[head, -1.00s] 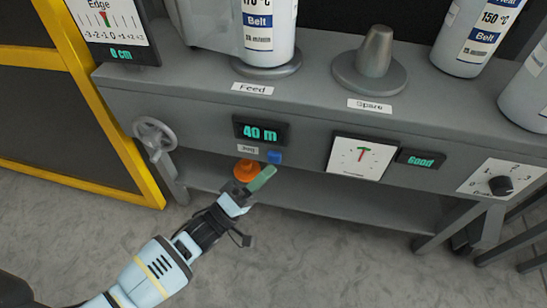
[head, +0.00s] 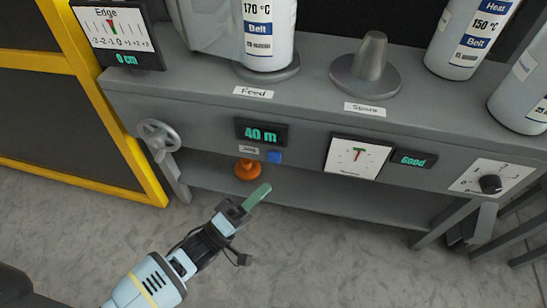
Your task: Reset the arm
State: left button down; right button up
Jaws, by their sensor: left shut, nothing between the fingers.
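My left gripper (head: 257,197) shows in the head view, its arm coming in from the lower left. Its greenish fingers are shut with nothing between them. It hangs in front of the grey machine, below and apart from the blue button (head: 274,157) and the orange knob (head: 247,169). Both sit under the display reading 40 m (head: 261,132). My right gripper is not in view.
The grey machine bench (head: 300,105) runs across the view, with white labelled rolls (head: 269,35) and a spare spindle (head: 374,58) on top. A handwheel (head: 158,135) is at left, a dial knob (head: 490,184) at right. A yellow-framed panel (head: 130,165) stands left. The floor in front is clear.

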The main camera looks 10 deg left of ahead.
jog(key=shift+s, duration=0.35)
